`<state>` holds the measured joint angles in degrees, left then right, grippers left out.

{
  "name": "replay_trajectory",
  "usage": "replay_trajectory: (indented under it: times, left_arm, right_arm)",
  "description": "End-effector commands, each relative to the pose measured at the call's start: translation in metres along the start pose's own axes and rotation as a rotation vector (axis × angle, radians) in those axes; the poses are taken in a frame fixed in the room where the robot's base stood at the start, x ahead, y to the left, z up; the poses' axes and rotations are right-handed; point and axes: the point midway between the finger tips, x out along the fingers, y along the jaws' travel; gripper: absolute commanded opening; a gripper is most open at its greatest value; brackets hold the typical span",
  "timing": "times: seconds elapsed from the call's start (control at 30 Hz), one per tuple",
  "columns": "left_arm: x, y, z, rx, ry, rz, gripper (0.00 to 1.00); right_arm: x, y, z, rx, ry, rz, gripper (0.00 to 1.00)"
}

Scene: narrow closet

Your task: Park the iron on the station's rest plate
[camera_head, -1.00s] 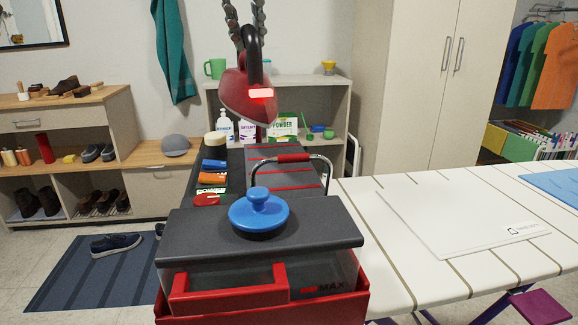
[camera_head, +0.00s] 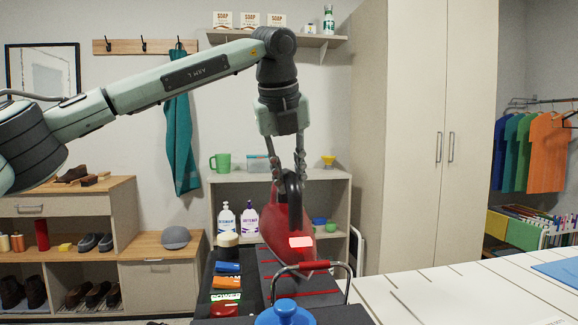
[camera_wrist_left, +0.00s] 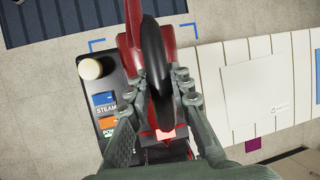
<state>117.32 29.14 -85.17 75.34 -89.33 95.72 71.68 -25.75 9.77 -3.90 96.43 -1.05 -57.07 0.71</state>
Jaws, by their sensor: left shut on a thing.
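The red iron (camera_head: 292,220) with a black handle hangs tilted over the ironing station. My left gripper (camera_head: 288,172) comes down from above, shut on the iron's black handle. In the left wrist view the gripper (camera_wrist_left: 155,90) has its fingers on both sides of the handle of the iron (camera_wrist_left: 132,28). The dark rest plate (camera_head: 330,292) with red stripes lies below and behind the iron, partly hidden by it. I cannot tell whether the iron touches the plate. My right gripper is not in view.
A blue knob (camera_head: 285,312) stands in front. Buttons (camera_head: 226,283) line the panel on the left. The white slatted board (camera_head: 450,290) lies to the right.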

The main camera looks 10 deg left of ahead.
Motion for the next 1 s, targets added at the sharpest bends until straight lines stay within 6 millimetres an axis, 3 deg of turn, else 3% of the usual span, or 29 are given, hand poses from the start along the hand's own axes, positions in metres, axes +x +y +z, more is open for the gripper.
replay_trajectory:
  times: [0.27,0.67,0.7,0.8,0.87,1.0]
  left_arm:
    - [0.026,0.006,-0.011,-0.001,-0.003,-0.003,0.00]
    - [0.028,0.006,-0.012,-0.001,-0.003,-0.004,0.00]
    - [0.031,0.007,-0.013,0.000,0.002,0.001,0.21]
    - [0.031,0.006,-0.013,0.000,0.002,0.001,0.34]
    - [0.031,0.006,-0.013,0.000,0.002,0.001,0.41]
    - [0.031,0.006,-0.013,0.000,0.002,0.001,0.41]
  right_arm:
    - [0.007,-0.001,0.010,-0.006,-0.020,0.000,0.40]
    - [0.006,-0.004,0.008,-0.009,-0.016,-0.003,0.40]
    - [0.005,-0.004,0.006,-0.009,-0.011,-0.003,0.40]
    - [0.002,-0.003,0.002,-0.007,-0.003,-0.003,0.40]
    - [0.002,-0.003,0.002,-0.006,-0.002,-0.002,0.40]
    - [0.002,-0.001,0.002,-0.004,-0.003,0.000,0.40]
